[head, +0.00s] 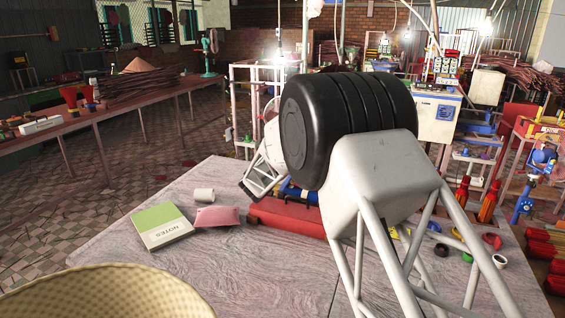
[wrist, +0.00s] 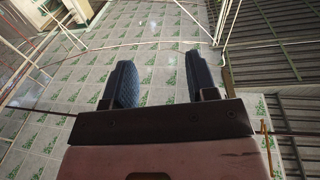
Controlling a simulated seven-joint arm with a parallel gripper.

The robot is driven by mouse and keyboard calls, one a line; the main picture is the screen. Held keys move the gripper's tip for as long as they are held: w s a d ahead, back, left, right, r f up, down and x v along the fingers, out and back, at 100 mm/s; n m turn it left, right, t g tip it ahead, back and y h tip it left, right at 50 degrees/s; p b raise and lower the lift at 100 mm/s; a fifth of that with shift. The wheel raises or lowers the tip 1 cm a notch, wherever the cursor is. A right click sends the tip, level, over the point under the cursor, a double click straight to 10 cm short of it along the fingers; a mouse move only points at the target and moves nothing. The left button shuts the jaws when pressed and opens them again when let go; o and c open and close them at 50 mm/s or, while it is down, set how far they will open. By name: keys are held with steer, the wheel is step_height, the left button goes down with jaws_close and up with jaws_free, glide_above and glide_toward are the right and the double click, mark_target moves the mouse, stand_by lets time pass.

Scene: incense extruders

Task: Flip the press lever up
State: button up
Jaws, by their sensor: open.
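I cannot pick out the press lever in either view. In the head view, my arm's large black and grey links cover the middle of the table. A red block-like base (head: 285,217) with blue parts (head: 298,192) on it shows partly behind them; I cannot tell whether it belongs to the press. In the wrist view, my gripper (wrist: 160,62) is open, its two blue padded fingers apart with nothing between them. The fingers cannot be made out in the head view.
The grey table (head: 130,235) holds a green-and-white notebook (head: 161,226), a white cup (head: 204,195) and a pink item (head: 217,215). A woven basket (head: 100,292) fills the front left corner. Small rings and a white cup (head: 499,261) lie at right. Machines (head: 436,115) stand behind.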

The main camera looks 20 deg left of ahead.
steer(key=shift+s, duration=0.1)
steer(key=s+a, duration=0.1)
steer(key=s, duration=0.6)
steer(key=shift+s+f, duration=0.25)
steer(key=shift+f, duration=0.05)
stand_by(0.5)
